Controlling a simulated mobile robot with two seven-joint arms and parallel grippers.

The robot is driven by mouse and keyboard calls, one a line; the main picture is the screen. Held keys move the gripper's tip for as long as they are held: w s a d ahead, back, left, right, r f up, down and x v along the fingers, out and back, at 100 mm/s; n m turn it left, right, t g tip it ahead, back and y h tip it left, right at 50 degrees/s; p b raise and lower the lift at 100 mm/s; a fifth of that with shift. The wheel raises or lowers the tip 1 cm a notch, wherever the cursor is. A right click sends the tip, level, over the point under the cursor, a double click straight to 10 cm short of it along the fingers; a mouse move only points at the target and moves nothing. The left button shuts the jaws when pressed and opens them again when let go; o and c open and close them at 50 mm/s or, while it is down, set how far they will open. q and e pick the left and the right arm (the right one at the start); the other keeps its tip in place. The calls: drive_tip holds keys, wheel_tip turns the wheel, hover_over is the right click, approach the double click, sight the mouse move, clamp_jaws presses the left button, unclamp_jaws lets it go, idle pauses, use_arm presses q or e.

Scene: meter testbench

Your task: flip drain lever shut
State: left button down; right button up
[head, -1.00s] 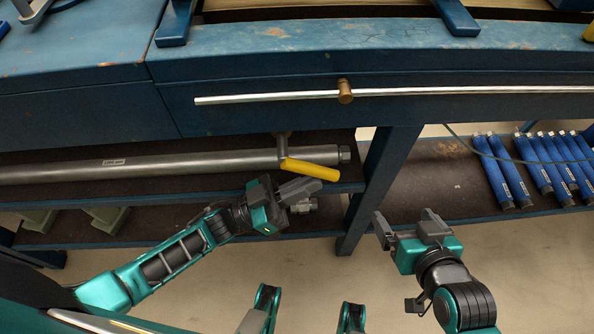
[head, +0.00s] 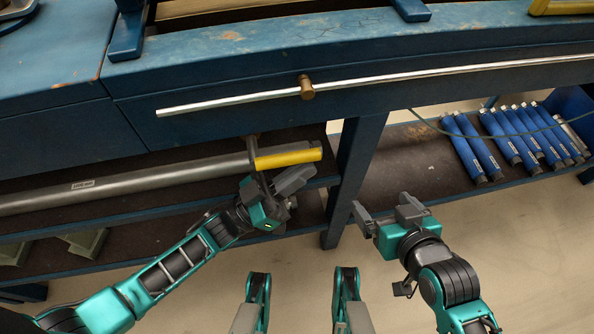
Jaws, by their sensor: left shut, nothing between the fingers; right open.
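My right gripper (head: 383,206) is open and empty, over the floor to the right of the bench leg, away from the lever.
The blue bench (head: 240,70) overhangs the pipe, with a long metal rail (head: 420,76) along its front. A bench leg (head: 354,165) stands right of the lever. Several blue cylinders (head: 505,138) lie on the lower right shelf. The floor (head: 470,235) in front is clear.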

idle(0.5)
use_arm(q)
drive_tip(key=v, duration=0.7)
drive_tip(key=shift+a, duration=0.2)
drive_tip(key=shift+d, duration=0.1)
